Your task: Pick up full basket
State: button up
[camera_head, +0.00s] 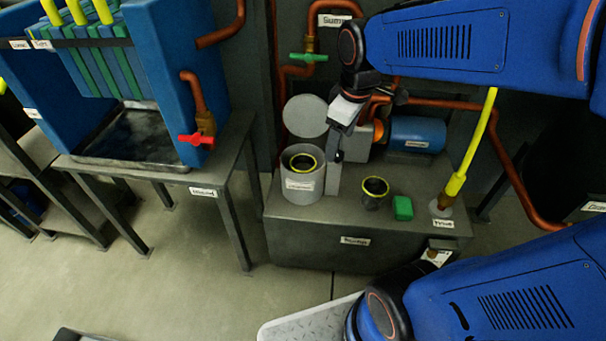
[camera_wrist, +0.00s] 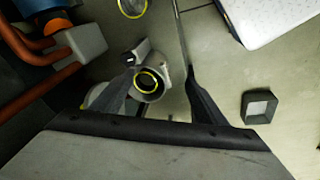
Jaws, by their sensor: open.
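A dark basket with a yellow rim (camera_head: 303,162) sits inside a grey cylindrical container (camera_head: 299,192) on the left of the grey bench. A second yellow-rimmed basket (camera_head: 375,187) stands on the bench to its right. I cannot tell the contents of either. My gripper (camera_head: 338,157) is above the bench, just right of the container, and holds nothing. In the wrist view my gripper (camera_wrist: 160,68) has its fingers apart, with the basket in the container (camera_wrist: 148,83) showing between them. The second basket (camera_wrist: 132,7) is at the top edge.
A green block (camera_head: 403,208) lies right of the second basket. The round grey lid (camera_head: 305,116) stands open behind the container. A blue motor (camera_head: 417,134) and copper pipes are at the back. A yellow-handled tool (camera_head: 471,145) stands at the right.

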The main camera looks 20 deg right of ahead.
jog(key=w+a+f+n+g, duration=0.1)
jog(key=w+a+f+n, duration=0.2)
jog(key=w, duration=0.5)
jog(key=n+g, duration=0.2)
jog(key=n, duration=0.4)
send_near(303, 172)
jog(key=w+r, duration=0.3)
jog(key=f, duration=1.1)
jog(key=d+f, duration=0.1)
jog(key=f, duration=0.5)
jog(key=shift+w+f, duration=0.2)
jog(key=shift+f, duration=0.1)
jog(key=shift+c, duration=0.5)
jog(key=c, duration=0.7)
